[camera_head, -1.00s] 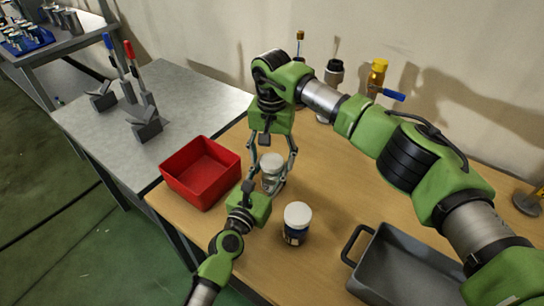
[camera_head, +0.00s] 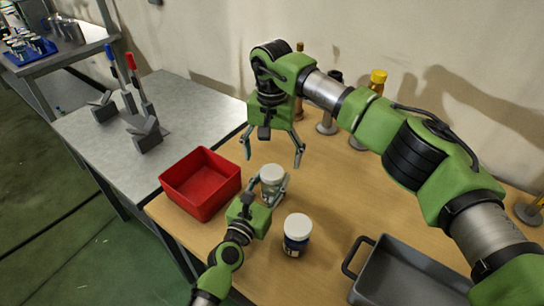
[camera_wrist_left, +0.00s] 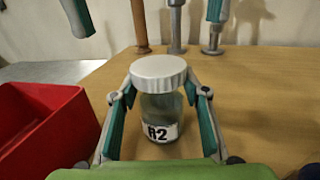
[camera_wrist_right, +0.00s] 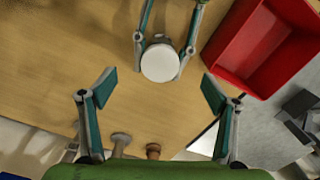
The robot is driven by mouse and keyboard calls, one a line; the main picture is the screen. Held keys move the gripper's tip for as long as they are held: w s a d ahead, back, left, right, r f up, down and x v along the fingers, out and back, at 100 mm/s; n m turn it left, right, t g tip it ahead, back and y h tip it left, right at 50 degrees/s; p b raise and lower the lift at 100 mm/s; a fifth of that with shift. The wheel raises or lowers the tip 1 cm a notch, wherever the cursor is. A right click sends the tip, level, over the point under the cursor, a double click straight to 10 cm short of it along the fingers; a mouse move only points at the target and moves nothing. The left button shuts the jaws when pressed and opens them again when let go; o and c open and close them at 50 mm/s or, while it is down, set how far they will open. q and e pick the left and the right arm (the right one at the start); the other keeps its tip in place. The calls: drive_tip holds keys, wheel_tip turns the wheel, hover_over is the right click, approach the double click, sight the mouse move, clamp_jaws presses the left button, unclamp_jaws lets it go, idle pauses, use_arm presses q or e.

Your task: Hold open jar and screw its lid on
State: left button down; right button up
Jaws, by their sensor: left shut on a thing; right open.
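A glass jar (camera_wrist_left: 161,117) labelled R2 stands upright on the wooden table, also in the head view (camera_head: 270,187). Its white lid (camera_wrist_left: 158,72) sits on the mouth, and looks level. My left gripper (camera_head: 273,185) is shut around the jar body from the near side, one finger on each side. My right gripper (camera_head: 272,152) is open and empty, pointing down above and behind the jar. In the right wrist view the lid (camera_wrist_right: 160,63) lies beyond the open right fingers (camera_wrist_right: 157,90), apart from them. How tightly the lid is screwed cannot be seen.
A red bin (camera_head: 201,183) stands just left of the jar. A second white-lidded jar (camera_head: 297,233) stands to its right, near a grey tray (camera_head: 411,272). Several valve-like fittings (camera_head: 327,118) stand along the wall.

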wheel_tip(320, 180, up, 12)
idle(0.7)
use_arm(q)
drive_tip(key=c, duration=1.1)
unclamp_jaws()
drive_tip(key=v, duration=1.2)
